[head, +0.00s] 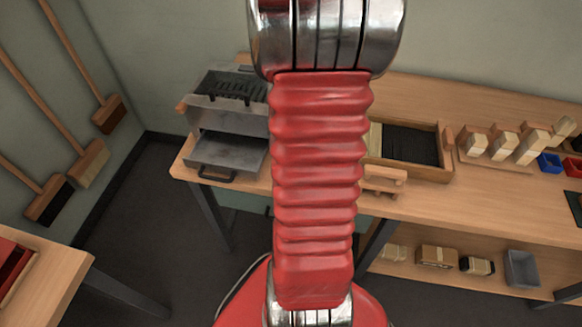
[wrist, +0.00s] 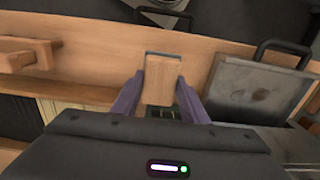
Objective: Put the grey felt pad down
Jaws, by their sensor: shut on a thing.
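In the wrist view, my gripper (wrist: 160,82) has its two purple fingers shut on a small wood-backed block with a thin grey edge, which I take to be the grey felt pad (wrist: 162,75). Mostly its wooden back shows; the felt face is hidden. The pad is over the workbench (wrist: 213,30), between the metal tray and a small wooden stand. I cannot tell whether it touches the bench top. In the head view my red arm hides the gripper and the pad.
The metal tray (head: 228,152) with a handle sticks out under a grey machine (head: 228,108). A wooden box with a dark inside (head: 410,143) and a small wooden stand (head: 384,181) are on the bench. Wooden blocks (head: 503,145) and blue bins (head: 549,163) stand further right.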

